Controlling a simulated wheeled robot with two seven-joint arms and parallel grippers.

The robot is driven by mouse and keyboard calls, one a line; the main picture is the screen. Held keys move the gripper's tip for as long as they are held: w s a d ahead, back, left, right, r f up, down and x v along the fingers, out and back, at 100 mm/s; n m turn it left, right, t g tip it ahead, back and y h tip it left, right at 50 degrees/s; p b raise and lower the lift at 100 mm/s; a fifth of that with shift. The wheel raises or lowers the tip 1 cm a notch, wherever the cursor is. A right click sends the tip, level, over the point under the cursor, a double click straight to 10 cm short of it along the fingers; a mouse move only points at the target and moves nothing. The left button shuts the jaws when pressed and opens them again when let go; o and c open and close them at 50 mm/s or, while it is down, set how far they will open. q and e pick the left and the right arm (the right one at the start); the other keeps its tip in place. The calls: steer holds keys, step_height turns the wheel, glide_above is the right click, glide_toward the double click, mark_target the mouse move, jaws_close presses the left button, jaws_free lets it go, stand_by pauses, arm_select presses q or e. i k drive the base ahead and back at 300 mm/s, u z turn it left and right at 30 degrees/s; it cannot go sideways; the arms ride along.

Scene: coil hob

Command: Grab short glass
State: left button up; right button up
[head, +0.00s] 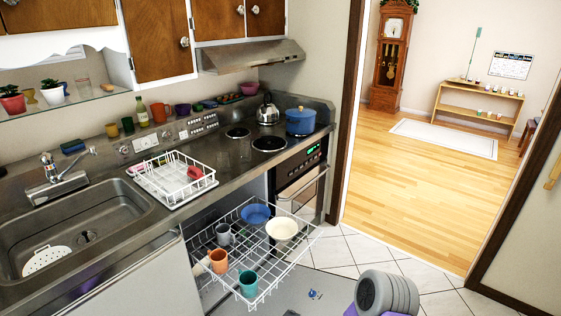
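A small clear glass (83,87) stands on the glass shelf (60,105) at the upper left, to the right of the potted plants. It is faint, and I cannot tell its exact height. Neither of my grippers shows in the head view. A grey ribbed rounded part at the bottom right looks like part of my own arm.
The pulled-out dish rack (270,290) holds several mugs and bowls and juts over the floor. The counter has a sink (75,235), a white drying rack (172,178), a kettle (267,110) and a blue pot (300,121). Tiled floor (365,250) at right is clear.

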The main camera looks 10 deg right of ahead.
mark_target(224, 162)
steer(key=k, duration=0.65)
steer(key=u, duration=0.6)
steer(key=i, duration=1.05)
steer(key=u, duration=0.25)
